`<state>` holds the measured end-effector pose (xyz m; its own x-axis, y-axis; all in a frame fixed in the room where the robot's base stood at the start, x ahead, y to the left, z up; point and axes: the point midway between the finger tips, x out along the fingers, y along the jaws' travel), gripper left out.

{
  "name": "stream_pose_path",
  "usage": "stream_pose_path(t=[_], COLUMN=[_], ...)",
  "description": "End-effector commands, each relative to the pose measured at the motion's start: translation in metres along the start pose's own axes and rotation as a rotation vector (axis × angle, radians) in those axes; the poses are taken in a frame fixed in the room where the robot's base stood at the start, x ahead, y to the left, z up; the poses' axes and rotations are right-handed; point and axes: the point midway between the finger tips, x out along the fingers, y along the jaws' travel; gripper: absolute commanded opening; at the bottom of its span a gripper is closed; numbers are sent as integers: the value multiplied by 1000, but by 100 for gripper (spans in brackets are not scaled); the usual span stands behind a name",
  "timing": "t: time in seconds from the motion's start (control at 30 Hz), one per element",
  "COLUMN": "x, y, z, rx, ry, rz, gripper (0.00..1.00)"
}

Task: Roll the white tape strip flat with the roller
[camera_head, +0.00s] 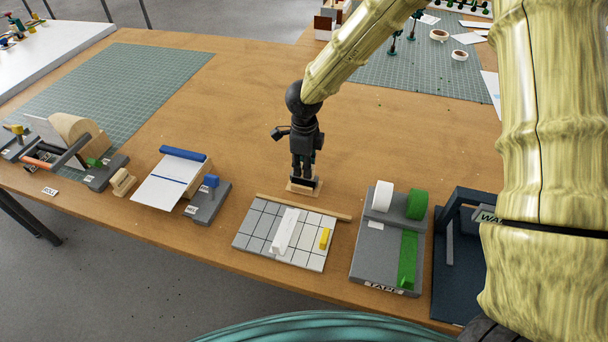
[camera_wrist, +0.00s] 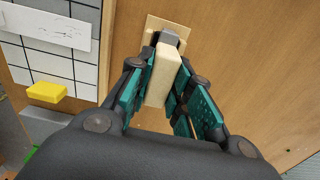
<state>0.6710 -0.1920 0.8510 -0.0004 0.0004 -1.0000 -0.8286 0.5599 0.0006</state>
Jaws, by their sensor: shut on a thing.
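The white tape strip (camera_head: 285,230) lies across the gridded board (camera_head: 256,232). In the head view it looks slightly raised, but I cannot tell how flat it is. The strip (camera_wrist: 45,25) is also at the upper left of the wrist view. My gripper (camera_head: 303,174) is behind the board, pointing down. Its teal fingers are shut on the pale wooden handle of the roller (camera_wrist: 161,78). The dark roller end is at or just above a small wooden plate (camera_head: 293,191); contact is unclear. The fingers partly hide the roller.
A yellow piece (camera_head: 325,238) lies on the board right of the strip. A wooden ledge (camera_head: 303,206) runs along the board's back edge. The grey tape dispenser (camera_head: 378,253) stands right, the blue-edged sheet (camera_head: 165,185) left. Bare table lies behind and left of my gripper.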

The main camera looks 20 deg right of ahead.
Motion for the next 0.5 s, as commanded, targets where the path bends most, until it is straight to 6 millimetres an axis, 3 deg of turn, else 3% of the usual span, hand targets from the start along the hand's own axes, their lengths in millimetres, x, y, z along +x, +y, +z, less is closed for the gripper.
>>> stream_pose_path(t=[0.5], x=[-34], y=[0], z=[0], rx=[1], ry=[0], rz=[1], gripper=[0])
